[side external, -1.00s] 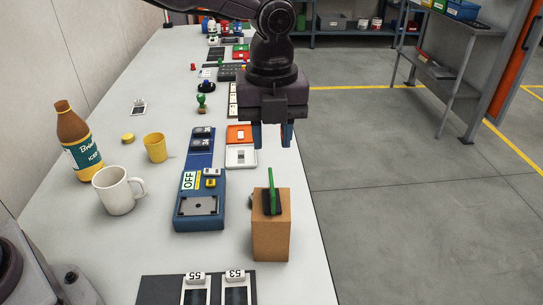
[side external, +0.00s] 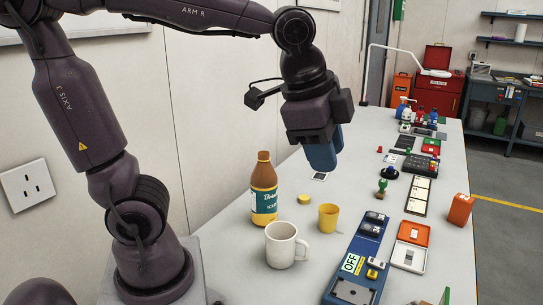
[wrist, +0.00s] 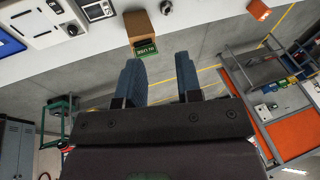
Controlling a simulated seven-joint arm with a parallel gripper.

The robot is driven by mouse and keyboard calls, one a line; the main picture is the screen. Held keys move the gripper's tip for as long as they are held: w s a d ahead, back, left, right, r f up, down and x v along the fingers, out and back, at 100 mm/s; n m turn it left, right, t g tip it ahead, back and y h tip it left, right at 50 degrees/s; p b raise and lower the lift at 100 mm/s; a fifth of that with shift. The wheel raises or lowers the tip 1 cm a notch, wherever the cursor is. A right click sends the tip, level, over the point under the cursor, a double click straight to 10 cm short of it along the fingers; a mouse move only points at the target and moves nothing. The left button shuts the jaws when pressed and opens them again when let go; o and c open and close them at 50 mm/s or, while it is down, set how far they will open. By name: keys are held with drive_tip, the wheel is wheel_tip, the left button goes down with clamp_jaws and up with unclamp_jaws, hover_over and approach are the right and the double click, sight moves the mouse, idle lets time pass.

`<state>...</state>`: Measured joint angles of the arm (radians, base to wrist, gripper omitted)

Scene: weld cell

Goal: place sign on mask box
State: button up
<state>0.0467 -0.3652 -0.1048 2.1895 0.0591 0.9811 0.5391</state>
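The mask box appears to be the brown cardboard box (wrist: 138,26), at the bench edge in the wrist view. A small green sign (wrist: 146,49) with pale lettering is at the box's lower end in that view; its exact contact with the box is unclear. In the side view my gripper (side external: 322,157) hangs above the bench.
A white mug (side external: 284,246), yellow cup (side external: 328,217), brown bottle (side external: 263,190) and blue OFF panel (side external: 358,262) stand on the bench. An orange box (side external: 461,209) stands at the right edge. An orange-and-white tray (side external: 410,245) lies nearer. Bare bench lies along the left wall.

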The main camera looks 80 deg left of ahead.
drive_tip(key=s+a+f+n+t, duration=0.1)
drive_tip(key=s+a+f+n, duration=0.1)
drive_tip(key=s+n, duration=0.5)
drive_tip(key=shift+s+a+n+t, duration=0.2)
drive_tip(key=shift+a+n+t, duration=0.1)
drive_tip(key=shift+a+n, duration=0.35)
idle(0.3)
